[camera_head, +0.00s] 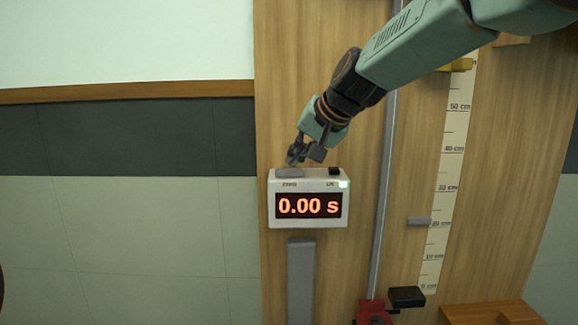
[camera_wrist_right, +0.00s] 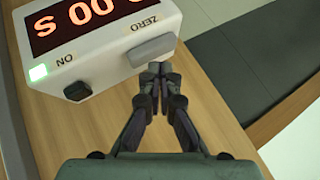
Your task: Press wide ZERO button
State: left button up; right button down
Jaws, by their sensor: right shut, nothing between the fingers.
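A white timer box (camera_head: 273,212) shows 0.00 s in orange digits. Its wide grey ZERO button (camera_head: 289,172) sits on the left of the top face, and it also shows in the right wrist view (camera_wrist_right: 152,50). A small black button (camera_head: 334,171) sits on the right, near a lit green lamp (camera_head: 343,184). My right gripper (camera_head: 296,159) is shut and empty, pointing down just above the ZERO button. In the wrist view its fingertips (camera_wrist_right: 157,72) are close beside the button; I cannot tell whether they touch. My left gripper is not in view.
The timer stands on a grey post (camera_head: 301,280) before a wooden board (camera_head: 280,90). To its right are a metal rod (camera_head: 381,190), a centimetre scale (camera_head: 440,215), a red clamp base (camera_head: 372,312) and a black block (camera_head: 407,296). The left side is clear.

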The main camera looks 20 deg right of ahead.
aim_at(297, 171)
notch_tip(297, 171, up, 2)
jog(key=shift+r+p, duration=0.1)
jog(key=shift+p, duration=0.8)
jog(key=shift+r, duration=1.85)
jog(key=shift+d+f, duration=0.1)
